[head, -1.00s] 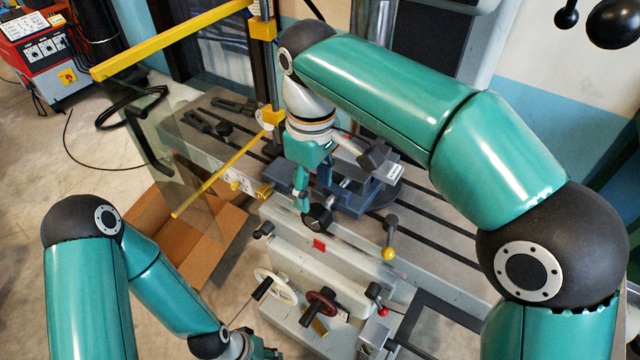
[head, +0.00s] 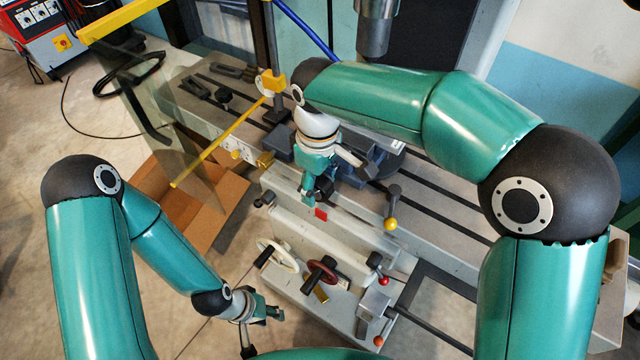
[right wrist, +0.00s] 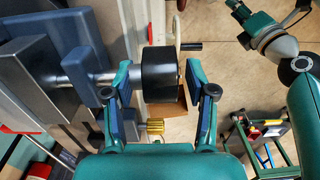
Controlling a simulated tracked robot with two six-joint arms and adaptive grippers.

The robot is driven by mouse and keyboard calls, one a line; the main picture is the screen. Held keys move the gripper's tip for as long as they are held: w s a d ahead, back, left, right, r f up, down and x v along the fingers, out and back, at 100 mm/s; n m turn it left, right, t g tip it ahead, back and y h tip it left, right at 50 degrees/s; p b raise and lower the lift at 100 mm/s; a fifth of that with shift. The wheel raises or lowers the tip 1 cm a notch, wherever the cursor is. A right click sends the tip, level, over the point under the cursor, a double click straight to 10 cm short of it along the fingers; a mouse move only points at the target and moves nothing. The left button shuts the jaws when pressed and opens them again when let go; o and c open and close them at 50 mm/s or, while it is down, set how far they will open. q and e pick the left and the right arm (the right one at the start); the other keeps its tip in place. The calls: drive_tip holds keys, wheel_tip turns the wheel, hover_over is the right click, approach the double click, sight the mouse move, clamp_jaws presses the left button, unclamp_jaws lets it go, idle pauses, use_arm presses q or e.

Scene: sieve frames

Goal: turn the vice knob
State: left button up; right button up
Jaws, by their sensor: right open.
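The black vice knob (right wrist: 160,75) sits on a metal shaft that comes out of the blue vice (right wrist: 38,42) in the right wrist view. My right gripper (right wrist: 156,72) is open, with one finger at each side of the knob and gaps visible between them. I cannot tell its exact height over the knob. In the head view my right gripper (head: 312,190) is at the front of the vice (head: 283,143), and the knob (head: 324,187) is partly hidden by it. My left gripper (head: 262,328) is open and empty, low at the front, away from the vice.
A yellow rod (head: 215,145) and a clear guard stand to the left. A cardboard box (head: 215,225) lies on the floor.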

drive_tip(key=shift+f, duration=0.6)
drive_tip(key=shift+s, duration=0.1)
drive_tip(key=c, duration=1.1)
drive_tip(key=shift+d, duration=0.25)
clamp_jaws()
drive_tip(key=shift+a, duration=0.2)
drive_tip(key=shift+b, duration=0.4)
